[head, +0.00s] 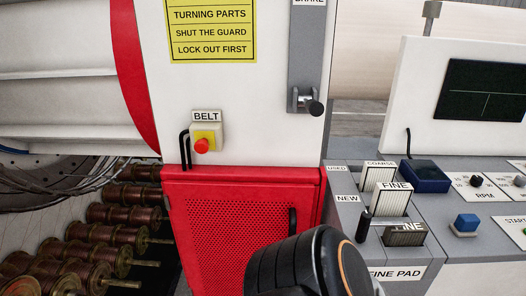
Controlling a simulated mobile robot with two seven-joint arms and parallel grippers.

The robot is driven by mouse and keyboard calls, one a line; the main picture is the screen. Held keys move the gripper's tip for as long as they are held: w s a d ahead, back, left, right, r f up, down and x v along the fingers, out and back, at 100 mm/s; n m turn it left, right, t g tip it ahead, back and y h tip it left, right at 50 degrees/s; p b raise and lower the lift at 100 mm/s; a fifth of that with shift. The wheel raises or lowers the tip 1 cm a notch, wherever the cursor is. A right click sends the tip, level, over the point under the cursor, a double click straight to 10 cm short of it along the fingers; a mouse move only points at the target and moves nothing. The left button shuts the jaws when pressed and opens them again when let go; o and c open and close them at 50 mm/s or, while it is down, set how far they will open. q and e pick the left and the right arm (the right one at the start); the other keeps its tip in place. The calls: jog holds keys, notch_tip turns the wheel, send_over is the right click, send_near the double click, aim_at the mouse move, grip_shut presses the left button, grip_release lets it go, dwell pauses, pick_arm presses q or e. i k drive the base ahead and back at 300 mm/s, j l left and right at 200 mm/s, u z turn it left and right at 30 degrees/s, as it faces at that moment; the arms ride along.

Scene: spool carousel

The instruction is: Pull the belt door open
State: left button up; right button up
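The belt door (225,230) is a red perforated panel low in the middle of the head view, under the white machine body. It looks shut. A black upright handle (292,222) sits near its right edge. A dark rounded link of my arm with an orange ring stands in front of the door's lower right and hides that corner and possibly the handle's lower end. Neither gripper's fingers can be seen. Above the door is a small box labelled BELT (207,117), with a yellow face and a red button (202,146).
Several copper spools (125,216) and loose wires lie at the left. A black lever (315,107) sits on a grey plate above the door. At the right, a grey console holds FINE pads (391,199), a blue block (425,176) and knobs.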

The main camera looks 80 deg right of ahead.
aim_at(219, 226)
jog(key=z, duration=2.25)
jog(key=i+j, duration=0.55)
